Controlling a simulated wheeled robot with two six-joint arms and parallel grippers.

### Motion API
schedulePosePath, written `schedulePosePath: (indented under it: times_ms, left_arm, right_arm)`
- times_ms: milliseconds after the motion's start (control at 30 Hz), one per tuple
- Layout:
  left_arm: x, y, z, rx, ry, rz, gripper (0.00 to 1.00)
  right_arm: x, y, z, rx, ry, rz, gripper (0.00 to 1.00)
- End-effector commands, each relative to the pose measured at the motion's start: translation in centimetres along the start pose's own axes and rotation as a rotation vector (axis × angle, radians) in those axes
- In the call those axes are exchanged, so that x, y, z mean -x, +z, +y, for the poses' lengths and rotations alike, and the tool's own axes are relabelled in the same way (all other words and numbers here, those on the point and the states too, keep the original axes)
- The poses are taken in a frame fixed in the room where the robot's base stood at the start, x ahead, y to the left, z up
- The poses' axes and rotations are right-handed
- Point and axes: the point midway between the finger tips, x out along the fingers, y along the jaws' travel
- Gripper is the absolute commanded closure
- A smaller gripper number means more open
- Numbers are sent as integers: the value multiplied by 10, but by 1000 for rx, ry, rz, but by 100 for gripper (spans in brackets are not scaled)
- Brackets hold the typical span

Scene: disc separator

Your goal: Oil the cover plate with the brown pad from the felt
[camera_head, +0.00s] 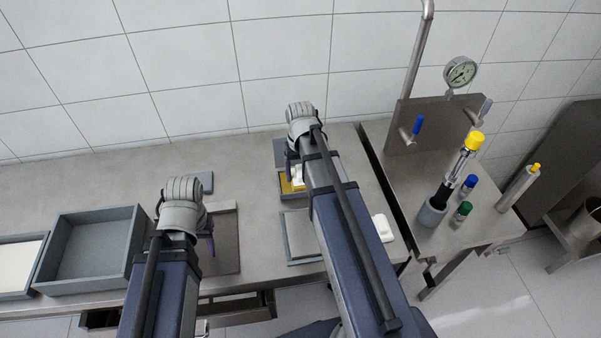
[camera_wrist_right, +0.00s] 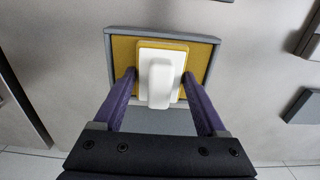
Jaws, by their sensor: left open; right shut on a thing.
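In the right wrist view, a pad with a white handle (camera_wrist_right: 160,84) and a tan-brown lower edge sits over the yellow felt (camera_wrist_right: 124,50) in a shallow grey tray (camera_wrist_right: 160,34). My right gripper (camera_wrist_right: 160,88) is shut on the pad, a finger at each side. I cannot tell whether the pad touches the felt. In the head view the felt (camera_head: 286,187) is partly hidden by my right arm. My left gripper (camera_head: 210,243) is open over a flat grey-brown plate (camera_head: 226,228). A square grey plate (camera_head: 297,232) lies in front of the felt; I cannot tell which is the cover plate.
An empty grey tray (camera_head: 136,240) and a tray with a white sheet (camera_head: 38,250) stand at left. A white block (camera_head: 382,228) lies near the table's right edge. A side bench holds a gauge (camera_head: 460,72) and colour-capped bottles (camera_head: 470,182).

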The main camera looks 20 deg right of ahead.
Motion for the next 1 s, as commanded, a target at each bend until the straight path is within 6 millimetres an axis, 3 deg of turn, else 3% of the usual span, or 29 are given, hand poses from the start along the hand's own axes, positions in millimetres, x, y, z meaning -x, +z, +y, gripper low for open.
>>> schedulePosePath:
  times_ms: [567,1000]
  left_arm:
    - [1,0,0,0,0,0,50]
    - [34,2,-3,0,0,0,50]
  right_arm:
    - [2,1,0,0,-1,-3,70]
    - [34,1,0,0,0,-1,70]
